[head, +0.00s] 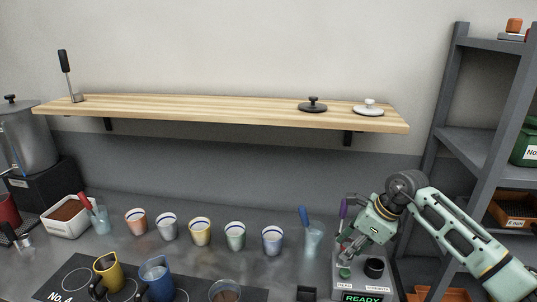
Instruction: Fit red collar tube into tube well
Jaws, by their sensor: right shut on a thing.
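My right gripper (352,252) reaches in from the right and points down and left, over the counter machine with a READY display (362,298). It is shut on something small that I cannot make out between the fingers. No red collar shows clearly there. A black round part (374,267), perhaps a knob or a well, stands on the machine just right of the fingertips. A small green part (344,272) is just below them. I cannot tell which part is the tube well. My left gripper is not in view.
A purple handle (343,208) stands close behind the gripper. A clear cup with a blue-handled tool (312,238) and several striped cups (235,236) stand to the left. A grey shelf rack (445,100) rises at right; a wooden wall shelf (220,108) hangs above.

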